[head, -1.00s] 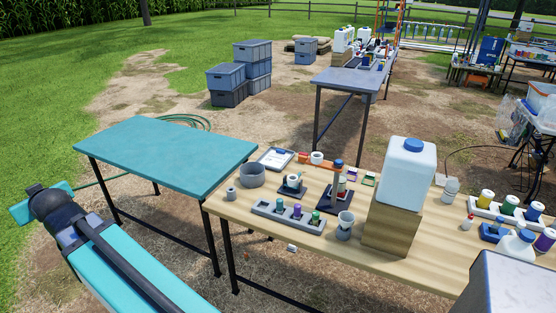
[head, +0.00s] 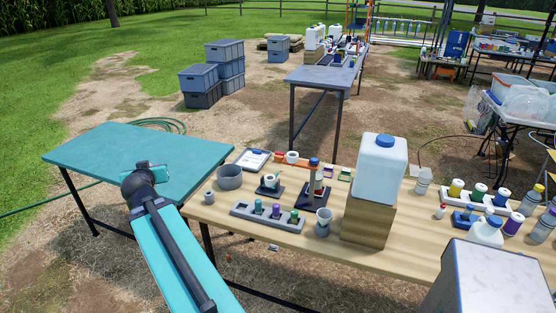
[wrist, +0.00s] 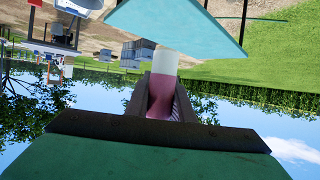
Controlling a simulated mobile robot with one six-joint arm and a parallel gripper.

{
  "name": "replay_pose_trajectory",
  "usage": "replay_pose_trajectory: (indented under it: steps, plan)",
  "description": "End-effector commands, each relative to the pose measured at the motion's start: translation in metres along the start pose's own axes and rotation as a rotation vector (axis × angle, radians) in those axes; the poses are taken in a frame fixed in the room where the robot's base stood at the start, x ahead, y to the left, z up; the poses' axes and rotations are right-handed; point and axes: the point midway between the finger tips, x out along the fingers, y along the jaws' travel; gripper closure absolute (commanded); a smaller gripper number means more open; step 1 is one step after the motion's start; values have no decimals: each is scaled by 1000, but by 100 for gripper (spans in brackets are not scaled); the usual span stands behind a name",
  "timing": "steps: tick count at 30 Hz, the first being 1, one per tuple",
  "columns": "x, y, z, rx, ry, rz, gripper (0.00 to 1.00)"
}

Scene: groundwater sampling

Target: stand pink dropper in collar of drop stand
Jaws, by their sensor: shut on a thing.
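In the wrist view my gripper (wrist: 163,92) is shut on the pink dropper (wrist: 161,108), whose pale end (wrist: 164,62) sticks out past the fingers. In the head view my wrist and forearm are over the near edge of the teal table and hide the fingers and the dropper. On the wooden table, a dark base (head: 312,197) carries an upright part with an orange, blue-topped head (head: 314,163). A smaller dark base with a pale ring (head: 270,181) stands left of it. I cannot tell for certain which is the drop stand. My gripper is left of both, well apart.
A grey rack (head: 268,218) of small bottles and a grey cup (head: 323,222) stand at the wooden table's front. A grey bowl (head: 229,177) is at its left end. A large white jug (head: 381,168) on a wood block rises at right. The teal table (head: 100,155) is bare.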

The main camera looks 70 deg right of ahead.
Motion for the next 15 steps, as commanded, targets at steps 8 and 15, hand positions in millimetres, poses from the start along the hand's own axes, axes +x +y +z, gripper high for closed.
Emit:
replay_pose_trajectory:
  steps: [8, 15]
  plan:
    - [15, 121, 0, 90, -1, 223, 100]
    - [12, 224, 4, 168, -1, 412, 100]
